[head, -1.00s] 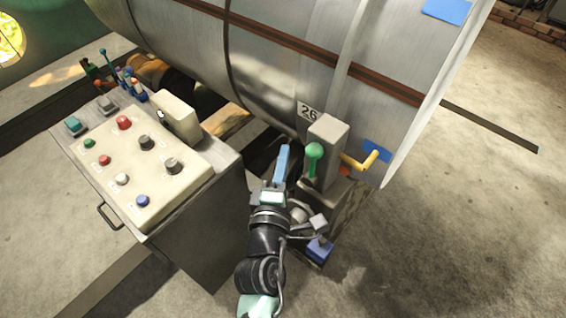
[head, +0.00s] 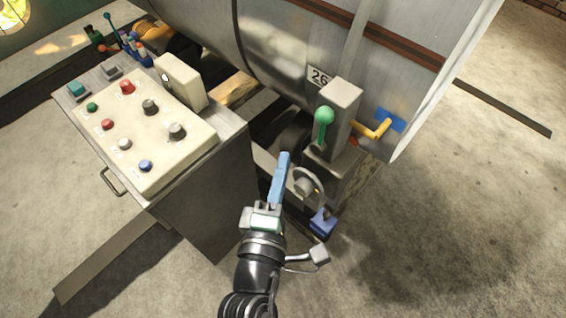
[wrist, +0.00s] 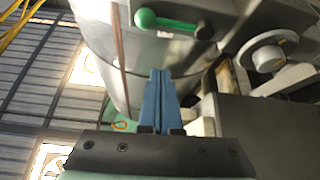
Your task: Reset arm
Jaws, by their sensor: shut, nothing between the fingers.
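My gripper (head: 284,158) has long blue fingers, which are shut with nothing between them. In the head view it points up the picture, between the control console and the grey lever post. In the wrist view the closed fingers (wrist: 159,75) point toward the metal drum. The green-knobbed lever (head: 324,117) stands on the post, up and right of the fingertips. It also shows in the wrist view (wrist: 165,20), above the fingers and apart from them. A grey handwheel (head: 308,187) is just right of the fingers in the head view; whether they touch cannot be told.
The console (head: 140,135) with several knobs and buttons stands on the left. The large metal drum (head: 290,50) fills the top. A yellow handle (head: 376,130) sticks out right of the post. A blue pedal (head: 322,222) is low by the post. Open concrete floor (head: 460,220) lies right.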

